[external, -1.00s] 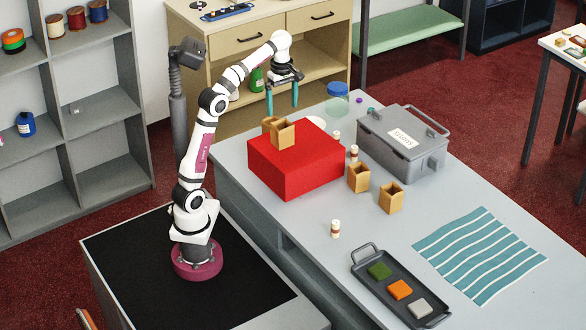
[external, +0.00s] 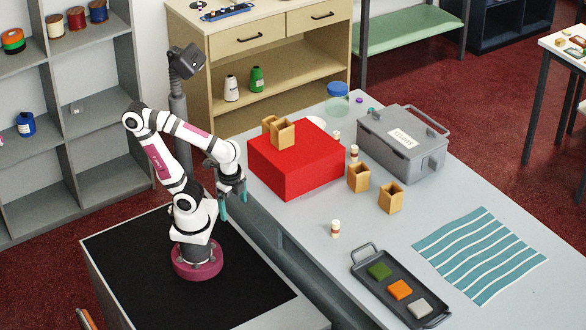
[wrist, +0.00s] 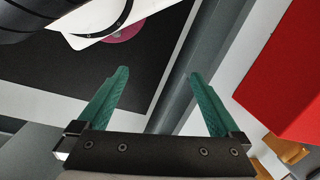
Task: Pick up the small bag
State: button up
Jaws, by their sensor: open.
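Several small tan open-topped bags are in the external view; I cannot tell which one the task means. My gripper (external: 232,204) is open and empty, low beside the counter's left edge, left of the red block and apart from all the bags. In the wrist view, nothing is between its teal fingers (wrist: 158,76); tan bag parts (wrist: 286,149) show at lower right.
The red block (external: 296,165) stands between my gripper and the counter bags; it also shows in the wrist view (wrist: 286,80). A grey lidded case (external: 402,155), small bottles (external: 335,229), a dark tray (external: 365,259) and a striped cloth (external: 480,255) are on the counter.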

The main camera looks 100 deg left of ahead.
notch_tip(320, 180, up, 11)
jog(key=n+t+h, duration=0.1)
jog(key=t, duration=0.1)
send_over(295, 169)
jog(key=shift+a+r, duration=0.1)
jog(key=shift+r, duration=0.1)
jog(key=s+a+r+t, duration=0.1)
jog(key=a+r, duration=0.1)
jog(key=a, duration=0.8)
jog(key=a+r+t, duration=0.1)
jog(key=a+r, duration=0.1)
jog(key=a, duration=0.8)
jog(key=s+a+f+m+g, duration=0.3)
jog(key=s+a+f+g, duration=0.1)
jog(key=s+a+f, duration=0.75)
jog(key=shift+h, duration=0.4)
jog(key=f, duration=0.2)
jog(key=d+f, duration=0.1)
jog(key=f, duration=0.2)
jog(key=s+f, duration=0.1)
jog(key=f, duration=0.1)
jog(key=shift+d+f, duration=0.35)
jog(key=shift+f, duration=0.05)
jog(key=shift+w, duration=0.1)
jog(key=c, duration=1.2)
